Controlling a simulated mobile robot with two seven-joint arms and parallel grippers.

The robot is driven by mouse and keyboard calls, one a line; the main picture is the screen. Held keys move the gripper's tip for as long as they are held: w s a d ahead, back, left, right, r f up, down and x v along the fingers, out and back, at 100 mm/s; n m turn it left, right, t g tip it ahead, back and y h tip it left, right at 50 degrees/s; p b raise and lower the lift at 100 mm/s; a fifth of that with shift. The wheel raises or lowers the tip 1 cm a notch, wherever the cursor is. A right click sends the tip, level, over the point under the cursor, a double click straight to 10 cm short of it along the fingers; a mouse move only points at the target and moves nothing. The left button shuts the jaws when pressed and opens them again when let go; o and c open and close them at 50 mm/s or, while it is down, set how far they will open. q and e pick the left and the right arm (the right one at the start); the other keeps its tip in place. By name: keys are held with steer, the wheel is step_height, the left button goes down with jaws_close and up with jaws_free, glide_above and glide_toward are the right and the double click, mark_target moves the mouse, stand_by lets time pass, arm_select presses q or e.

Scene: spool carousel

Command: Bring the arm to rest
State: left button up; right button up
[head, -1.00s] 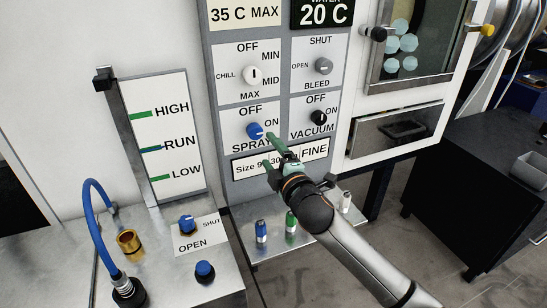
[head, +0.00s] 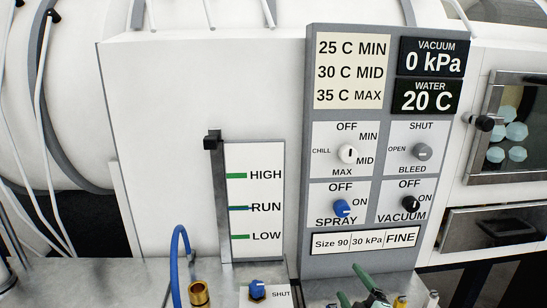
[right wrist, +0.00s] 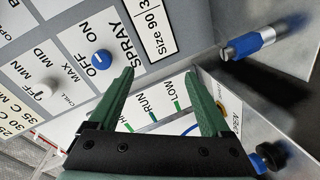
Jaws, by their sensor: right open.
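My right gripper (head: 352,284) shows at the bottom edge of the head view, its two green fingers below the control panel (head: 312,120). It also shows in the right wrist view (right wrist: 160,73), with fingers spread and nothing between them. The blue SPRAY knob (head: 341,208) is on the panel above it, apart from the fingers. That knob shows left of the fingers in the right wrist view (right wrist: 101,60). Most of my right arm is below the head view. My left gripper is not in view.
The vacuum display (head: 436,58) reads 0 kPa and the water display (head: 425,97) 20 C. A blue-and-silver cylinder (right wrist: 250,40) is near the right finger in the wrist view. A blue knob (head: 257,289), brass fitting (head: 199,293) and blue hose (head: 176,262) stand on the bench.

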steer(key=s+a+f+m+g, duration=0.1)
steer(key=s+f+m+g, duration=0.2)
steer(key=s+f, duration=0.9)
steer(key=s+a+f+m+g+y, duration=0.1)
steer(key=s+f+m+g, duration=0.2)
steer(key=s+f+m, duration=0.5)
steer(key=s+f, duration=0.4)
steer(key=s, duration=0.2)
steer(key=shift+s+a+m, duration=0.3)
steer(key=shift+s+a, duration=0.05)
steer(key=shift+s, duration=0.05)
